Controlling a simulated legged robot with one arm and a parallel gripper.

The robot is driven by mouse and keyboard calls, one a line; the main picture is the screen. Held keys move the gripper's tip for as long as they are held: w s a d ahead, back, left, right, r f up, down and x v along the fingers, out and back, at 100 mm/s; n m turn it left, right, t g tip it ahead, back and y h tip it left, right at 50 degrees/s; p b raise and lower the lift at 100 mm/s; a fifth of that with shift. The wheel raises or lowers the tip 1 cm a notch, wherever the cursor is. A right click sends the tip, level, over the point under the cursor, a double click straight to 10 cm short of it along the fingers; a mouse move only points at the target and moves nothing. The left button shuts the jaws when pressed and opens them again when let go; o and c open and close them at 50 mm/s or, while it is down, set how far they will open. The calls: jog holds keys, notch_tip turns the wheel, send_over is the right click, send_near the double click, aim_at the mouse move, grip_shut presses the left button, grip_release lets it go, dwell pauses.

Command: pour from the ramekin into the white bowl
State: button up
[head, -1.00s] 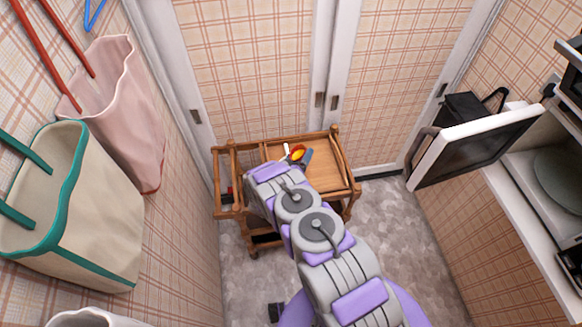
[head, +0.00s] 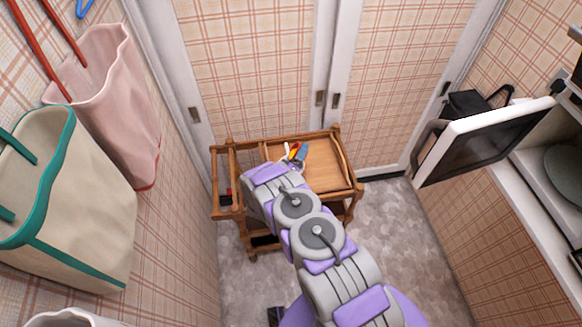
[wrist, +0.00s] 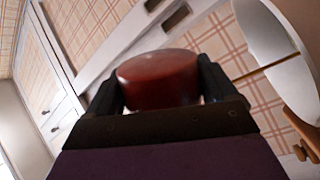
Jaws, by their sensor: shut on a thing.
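In the wrist view, my gripper (wrist: 160,88) is shut on a dark red, rounded thing (wrist: 158,72), which looks like the ramekin. Its two dark fingers press on opposite sides of it. Its opening and contents do not show. A large white curved surface (wrist: 272,40) at the upper right of the wrist view may be the white bowl. It is apart from the red thing, and a thin brown stick crosses its lower edge. In the head view my arm hides the gripper, and I cannot make out the ramekin or bowl there.
A wooden trolley (head: 325,178) stands before the white-framed doors, with small red, yellow and blue things (head: 296,152) on top. Bags (head: 70,205) hang on the left. An open appliance door (head: 482,142) juts out on the right. Grey floor (head: 405,235) beside the trolley is clear.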

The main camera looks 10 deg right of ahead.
aim_at(290, 156)
jog(key=shift+n, duration=0.3)
jog(key=shift+w+a+f+n+b, duration=0.1)
jog(key=shift+a+f+n+b, duration=0.05)
jog(key=shift+n+b, duration=0.35)
jog(key=shift+f+n+t+b, duration=0.3)
jog(key=shift+n+t+b, duration=0.1)
jog(key=shift+n+b, duration=0.1)
jog(key=shift+r+n+t+b, duration=0.2)
jog(key=shift+n+t+b, duration=0.1)
jog(key=shift+n+b, duration=0.6)
jog(key=shift+w+a+r+n+y+b, duration=0.1)
jog(key=shift+a+n+y+b, duration=0.15)
jog(key=shift+n, duration=0.3)
jog(key=shift+a+r+n+y+b, duration=0.1)
jog(key=shift+n+y+b, duration=0.15)
jog(key=shift+n, duration=0.3)
dwell(0.4)
jog(key=shift+w+a+r+n+t+y+b, duration=0.15)
jog(key=shift+a+n+t+b, duration=0.1)
jog(key=shift+n, duration=0.5)
jog(key=shift+a+n+t+y+b, duration=0.1)
jog(key=shift+n+t+y, duration=0.15)
jog(key=shift+n, duration=0.55)
jog(key=shift+w+a+r+n+t+y+b, duration=0.1)
jog(key=shift+a+n+t+b, duration=0.15)
jog(key=shift+n, duration=0.5)
